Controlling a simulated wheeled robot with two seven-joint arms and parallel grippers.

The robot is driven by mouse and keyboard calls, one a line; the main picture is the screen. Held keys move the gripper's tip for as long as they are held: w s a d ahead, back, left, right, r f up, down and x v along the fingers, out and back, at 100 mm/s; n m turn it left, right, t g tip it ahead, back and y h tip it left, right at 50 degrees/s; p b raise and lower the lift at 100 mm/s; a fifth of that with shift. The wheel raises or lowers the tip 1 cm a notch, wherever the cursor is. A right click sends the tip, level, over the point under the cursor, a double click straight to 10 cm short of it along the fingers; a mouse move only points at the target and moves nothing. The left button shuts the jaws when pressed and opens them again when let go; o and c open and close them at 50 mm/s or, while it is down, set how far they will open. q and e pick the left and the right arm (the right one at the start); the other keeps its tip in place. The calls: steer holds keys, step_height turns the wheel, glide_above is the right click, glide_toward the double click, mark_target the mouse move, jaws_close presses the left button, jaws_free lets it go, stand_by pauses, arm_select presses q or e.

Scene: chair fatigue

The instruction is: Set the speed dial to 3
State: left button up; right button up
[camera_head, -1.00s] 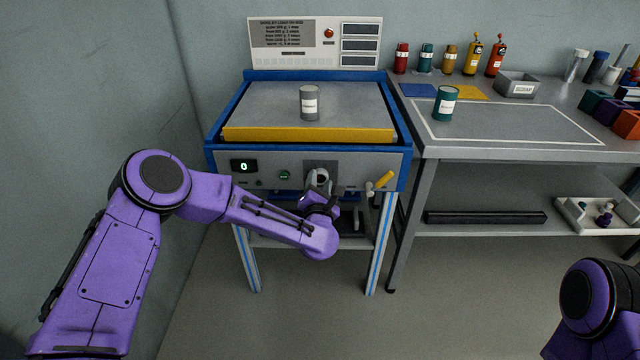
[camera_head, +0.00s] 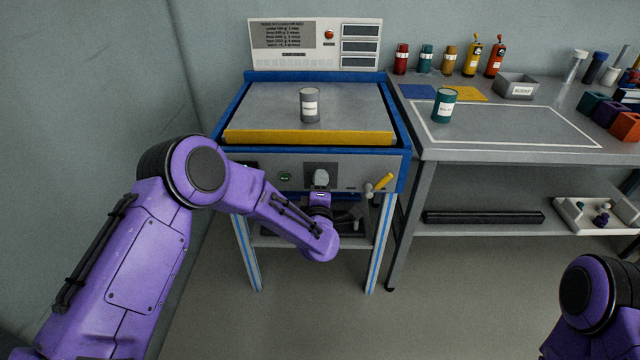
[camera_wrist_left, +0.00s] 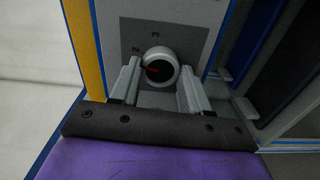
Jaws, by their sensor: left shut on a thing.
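The speed dial (camera_head: 321,177) is a light grey round knob on a dark plate in the front panel of the blue-framed machine. In the left wrist view the dial (camera_wrist_left: 160,64) has a red mark pointing left and slightly down, below the printed 2 and away from the 3. Other numerals are not visible there. My left gripper (camera_head: 320,187) reaches the dial from below. In the left wrist view its fingers (camera_wrist_left: 160,82) are shut on the dial, one on each side. My right gripper is out of view; only part of my right arm shows.
A grey can (camera_head: 310,105) stands on the machine's top plate. A workbench (camera_head: 520,148) with a teal can (camera_head: 444,105) stands at the right.

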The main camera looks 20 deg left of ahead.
arm_select(q)
steer(key=m+p, duration=0.2)
steer(key=m, duration=0.9)
steer(key=shift+d+m, duration=0.1)
steer(key=shift+m, duration=0.3)
stand_by(0.4)
steer(key=o, duration=1.1)
steer(key=shift+c, duration=0.2)
steer(key=v, duration=1)
steer(key=shift+s, duration=0.3)
